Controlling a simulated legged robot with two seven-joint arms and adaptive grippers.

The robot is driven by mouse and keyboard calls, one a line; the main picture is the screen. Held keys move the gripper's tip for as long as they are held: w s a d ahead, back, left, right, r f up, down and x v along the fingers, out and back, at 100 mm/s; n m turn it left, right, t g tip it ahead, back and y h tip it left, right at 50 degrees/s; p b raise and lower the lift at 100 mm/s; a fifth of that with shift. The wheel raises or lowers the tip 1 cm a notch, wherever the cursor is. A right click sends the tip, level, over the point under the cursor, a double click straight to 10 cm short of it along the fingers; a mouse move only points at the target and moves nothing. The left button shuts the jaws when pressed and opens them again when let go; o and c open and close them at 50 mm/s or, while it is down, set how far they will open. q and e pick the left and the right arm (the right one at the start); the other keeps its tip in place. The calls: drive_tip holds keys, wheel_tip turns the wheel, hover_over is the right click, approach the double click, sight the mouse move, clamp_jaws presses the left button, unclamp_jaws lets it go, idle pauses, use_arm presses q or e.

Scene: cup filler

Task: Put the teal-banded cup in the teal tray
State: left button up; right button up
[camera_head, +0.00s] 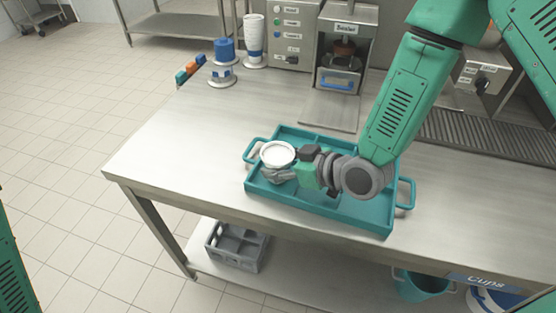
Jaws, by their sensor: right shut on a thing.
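A white-rimmed cup (277,153) is held upright over the left part of the teal tray (318,207). My right gripper (276,173) is shut on it from the right side. The fingers and the viewing angle hide most of the cup's side, so its band colour cannot be made out. I cannot tell whether the cup's base touches the tray floor. The tray lies on the steel table, with a handle at each end, and my right forearm covers part of it. My left gripper is not in view.
A sealer machine (345,55) and a button panel (290,32) stand behind the tray. A white cup stack (254,42) and a blue-topped stand (223,62) are at the back left. The table's left part is clear. A grey crate (236,248) sits on the lower shelf.

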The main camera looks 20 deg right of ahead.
drive_tip(key=shift+f, duration=0.3)
idle(0.5)
drive_tip(key=o, duration=1.4)
drive_tip(key=shift+c, duration=0.2)
drive_tip(key=shift+r, duration=0.1)
drive_tip(key=shift+r, duration=0.35)
wheel_tip(320, 180, up, 9)
